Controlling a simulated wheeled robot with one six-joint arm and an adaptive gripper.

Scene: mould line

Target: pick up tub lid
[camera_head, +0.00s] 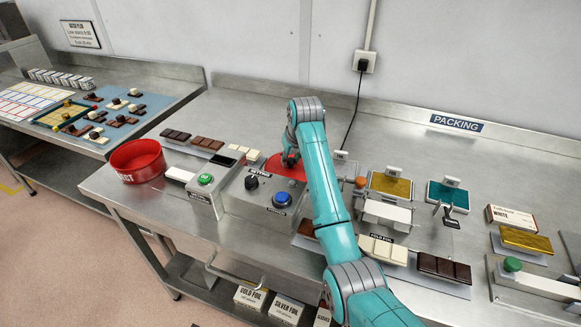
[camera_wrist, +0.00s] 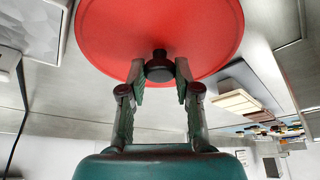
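The tub lid is a red disc with a black knob. In the head view the lid (camera_head: 297,170) shows partly behind my arm, at the back of the grey machine with the blue button. In the wrist view the lid (camera_wrist: 205,30) fills the top middle, and its knob (camera_wrist: 160,70) stands between my fingers. In the head view my gripper (camera_head: 290,160) is small and partly hidden by my arm. I cannot tell whether the lid is raised.
A red reject bin (camera_head: 137,162) stands at left. A green button box (camera_head: 204,181) and the blue button (camera_head: 282,200) are close to my arm. Chocolate bars (camera_head: 191,139) lie behind them. Gold (camera_head: 390,184) and teal (camera_head: 448,195) trays stand at right.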

